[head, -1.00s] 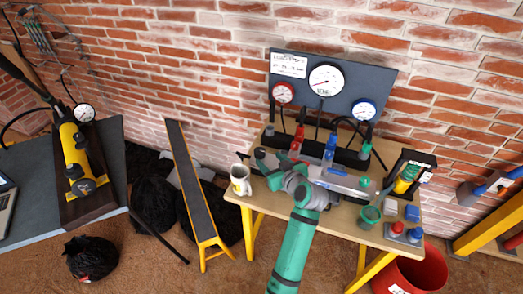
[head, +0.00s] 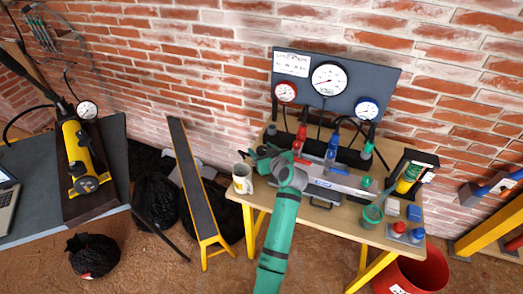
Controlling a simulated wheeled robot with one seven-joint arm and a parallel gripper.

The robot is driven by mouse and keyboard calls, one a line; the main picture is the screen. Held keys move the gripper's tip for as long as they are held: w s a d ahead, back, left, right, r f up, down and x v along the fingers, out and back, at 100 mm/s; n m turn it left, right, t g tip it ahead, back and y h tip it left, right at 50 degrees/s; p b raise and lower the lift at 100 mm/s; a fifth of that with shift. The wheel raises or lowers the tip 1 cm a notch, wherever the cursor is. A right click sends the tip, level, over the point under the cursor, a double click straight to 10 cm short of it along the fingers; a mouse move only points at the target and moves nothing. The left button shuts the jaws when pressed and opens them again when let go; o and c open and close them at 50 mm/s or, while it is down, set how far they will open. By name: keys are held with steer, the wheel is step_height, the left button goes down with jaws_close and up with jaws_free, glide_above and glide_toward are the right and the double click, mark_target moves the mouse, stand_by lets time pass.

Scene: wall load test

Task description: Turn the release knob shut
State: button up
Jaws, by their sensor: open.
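The yellow hand pump (head: 80,150) lies on a dark board on the left table, with a long dark lever rising to the upper left. A dark round part (head: 90,184) sits at its near end and looks like the release knob; its turned position is too small to tell. My gripper (head: 247,157) is at the end of my green arm, over the left part of the wooden table, just above and behind the white mug. It looks open and empty, and is far to the right of the pump. Its fingertips are small and partly unclear.
The mug (head: 243,180) stands close below my gripper. A gauge panel (head: 360,90) with red and blue valves stands behind my arm. A sloping yellow-framed beam (head: 192,180) and black bags (head: 155,200) lie between the tables. A laptop (head: 8,190) sits at far left.

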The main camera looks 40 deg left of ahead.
steer(key=shift+c, duration=0.6)
steer(key=shift+d, duration=0.1)
steer(key=c, duration=0.9)
steer(key=shift+m+t+h, duration=0.3)
steer(key=shift+m+t, duration=0.1)
steer(key=m+t+h, duration=0.2)
steer(key=m+t, duration=0.1)
steer(key=m+t+h, duration=0.1)
steer(key=m+h, duration=0.1)
steer(key=h, duration=0.1)
steer(key=m+t+h, duration=0.2)
steer(key=m, duration=0.1)
steer(key=shift+m+h, duration=0.3)
steer(key=shift+h, duration=0.1)
steer(key=m+h, duration=0.6)
steer(key=h, duration=0.1)
steer(key=shift+f+m+g+h, duration=0.1)
steer(key=shift+m+g+h, duration=0.4)
steer(key=shift+m+h, duration=0.75)
steer(key=shift+h, duration=0.25)
